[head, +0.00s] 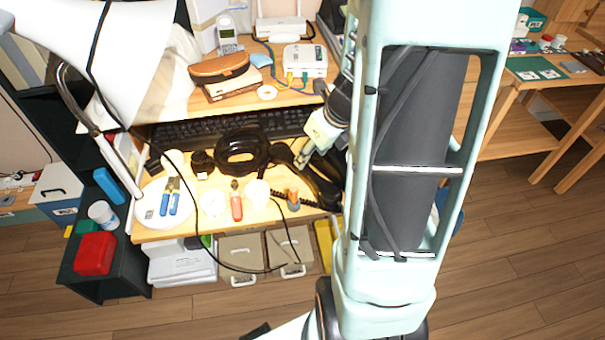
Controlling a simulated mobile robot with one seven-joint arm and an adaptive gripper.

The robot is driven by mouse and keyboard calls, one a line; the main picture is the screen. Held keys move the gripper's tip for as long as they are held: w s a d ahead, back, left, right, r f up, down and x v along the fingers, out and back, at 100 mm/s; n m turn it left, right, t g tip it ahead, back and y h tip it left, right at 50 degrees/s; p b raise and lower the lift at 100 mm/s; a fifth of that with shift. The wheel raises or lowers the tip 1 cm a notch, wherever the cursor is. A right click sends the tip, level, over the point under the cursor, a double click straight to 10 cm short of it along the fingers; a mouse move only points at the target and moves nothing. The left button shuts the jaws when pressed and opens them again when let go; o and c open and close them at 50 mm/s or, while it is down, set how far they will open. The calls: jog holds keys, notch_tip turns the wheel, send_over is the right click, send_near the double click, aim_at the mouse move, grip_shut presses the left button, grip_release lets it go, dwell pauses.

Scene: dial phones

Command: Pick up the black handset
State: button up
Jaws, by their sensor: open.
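A black handset (322,188) lies on the wooden desk at its right front, beside my arm. Its far and right parts are partly hidden by my gripper and arm. My gripper (304,158) is open and points down and left over the dark handset area. I cannot tell from this view whether the fingers touch the handset.
A black keyboard (215,130) lies behind the cable. Blue-handled pliers (170,200), a red-handled tool (237,205) and white round items sit along the desk's front. A shelf behind holds a cordless phone (228,32) and a white router box (305,60). A lamp overhangs the left.

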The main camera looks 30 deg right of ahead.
aim_at(309, 169)
jog(key=b+x, duration=0.1)
jog(key=x, duration=0.2)
jog(key=b+x, duration=0.1)
jog(key=x, duration=0.2)
jog(key=b+x, duration=0.1)
jog(key=shift+a+f+b, duration=0.35)
jog(key=shift+r, duration=0.1)
jog(key=shift+w, duration=0.1)
grip_shut()
